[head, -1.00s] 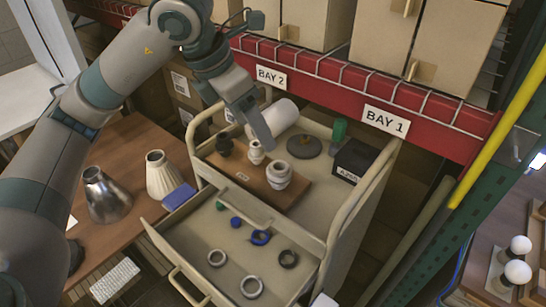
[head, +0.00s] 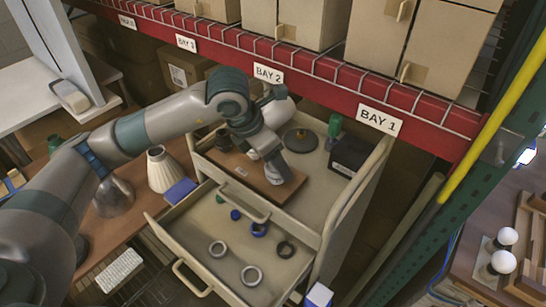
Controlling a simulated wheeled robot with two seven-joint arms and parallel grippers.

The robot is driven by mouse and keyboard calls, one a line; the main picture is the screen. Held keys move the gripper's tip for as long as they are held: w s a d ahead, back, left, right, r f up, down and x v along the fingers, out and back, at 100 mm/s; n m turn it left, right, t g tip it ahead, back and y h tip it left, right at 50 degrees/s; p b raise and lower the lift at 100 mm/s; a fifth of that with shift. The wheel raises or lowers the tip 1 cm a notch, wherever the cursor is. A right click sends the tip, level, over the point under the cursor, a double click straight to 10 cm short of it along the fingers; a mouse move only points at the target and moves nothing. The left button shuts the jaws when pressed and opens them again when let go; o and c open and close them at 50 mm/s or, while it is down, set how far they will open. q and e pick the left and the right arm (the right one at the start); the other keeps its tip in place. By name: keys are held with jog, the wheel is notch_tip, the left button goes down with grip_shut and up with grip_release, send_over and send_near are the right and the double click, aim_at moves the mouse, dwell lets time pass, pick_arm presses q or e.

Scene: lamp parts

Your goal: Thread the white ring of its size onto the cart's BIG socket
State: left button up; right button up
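The cart (head: 355,200) carries a brown wooden board (head: 292,190) on its top. The big white socket (head: 275,175) stands at the board's right end, partly hidden by my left gripper (head: 268,152). The gripper is low over the board, right beside or over that socket; whether it touches it or how its fingers stand is hidden. A smaller white socket (head: 252,154) and a black socket (head: 223,139) stand further left on the board. My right gripper is out of view.
The drawer also holds a black ring (head: 286,249), a blue ring (head: 259,229) and small blue and green pieces. A grey disc (head: 300,140), a green piece (head: 335,125) and a black box (head: 350,156) stand at the cart's back. A red shelf beam (head: 330,95) runs behind.

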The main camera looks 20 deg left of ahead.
pick_arm(q)
jog(key=shift+f, duration=0.25)
jog(key=c, duration=1.3)
jog(key=shift+f+b, duration=0.1)
jog(key=shift+b, duration=0.4)
jog(key=shift+f, duration=0.1)
dwell(0.5)
